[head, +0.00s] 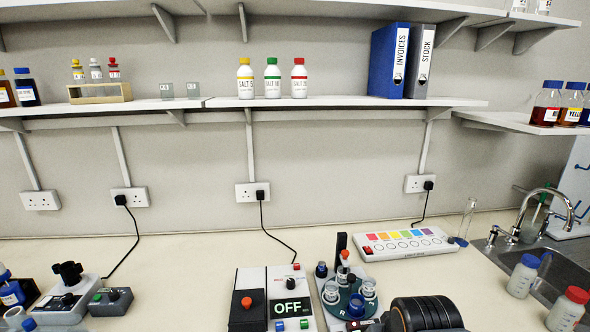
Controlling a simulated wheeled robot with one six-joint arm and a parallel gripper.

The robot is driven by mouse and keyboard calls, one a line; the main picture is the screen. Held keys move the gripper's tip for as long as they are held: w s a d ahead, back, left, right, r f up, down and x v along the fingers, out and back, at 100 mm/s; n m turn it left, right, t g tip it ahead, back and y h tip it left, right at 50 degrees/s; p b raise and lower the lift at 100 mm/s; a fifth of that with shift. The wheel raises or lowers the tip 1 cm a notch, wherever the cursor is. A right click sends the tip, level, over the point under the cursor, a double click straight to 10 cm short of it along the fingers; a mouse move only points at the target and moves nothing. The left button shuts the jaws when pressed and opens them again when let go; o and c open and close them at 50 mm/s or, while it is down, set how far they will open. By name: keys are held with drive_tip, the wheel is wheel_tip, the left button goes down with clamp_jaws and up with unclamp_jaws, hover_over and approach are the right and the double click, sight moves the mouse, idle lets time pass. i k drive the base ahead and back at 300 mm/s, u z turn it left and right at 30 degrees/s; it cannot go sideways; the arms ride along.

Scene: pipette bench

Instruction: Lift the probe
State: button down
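A white device (372,275) stands at the front centre of the bench. It has a dark green turntable (343,311) holding several clear and blue-capped vials (369,289), and an upright black post (341,246) at its back. A slim piece with a red top (345,255) stands in front of the post; I cannot tell for sure whether it is the probe. My black ribbed arm comes in at the bottom edge, right of the turntable. My gripper's fingers are not clearly shown, being cut off or hidden at the lower edge.
A control box (290,308) reading OFF is left of the device. A colour-strip panel (406,243) and a glass cylinder (467,222) stand behind right. A sink (565,262) with bottles is at the right. The bench between the left boxes and control box is clear.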

sight(342, 256)
drive_tip(key=z, duration=0.1)
drive_tip(key=k, duration=0.55)
drive_tip(key=z, duration=0.9)
drive_tip(key=k, duration=0.55)
drive_tip(key=u, duration=0.75)
drive_tip(key=i, duration=0.45)
drive_tip(key=z, duration=0.05)
